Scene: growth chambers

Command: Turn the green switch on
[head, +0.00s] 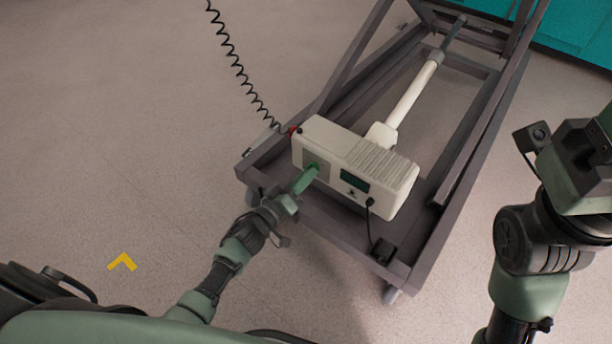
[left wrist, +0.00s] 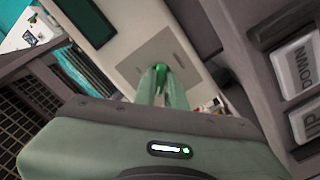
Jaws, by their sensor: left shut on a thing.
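The green switch (left wrist: 160,68) sits on a grey plate on the face of a white control box (head: 338,152). In the left wrist view the fingers of my left gripper (left wrist: 163,88) reach up to the switch and are closed on it. In the head view my left gripper (head: 312,172) touches the box at the switch, and its fingers mostly hide the switch. Which way the switch is turned cannot be told. My right arm is at the right edge of the head view, but its gripper fingers do not show.
The box is on a dark metal frame (head: 430,245) with wheels. A white cylinder (head: 412,95) runs from the box up the frame. A black coiled cable (head: 240,75) hangs at the box's left. Buttons marked DOWN (left wrist: 295,68) and UP show at right. The floor at left is clear.

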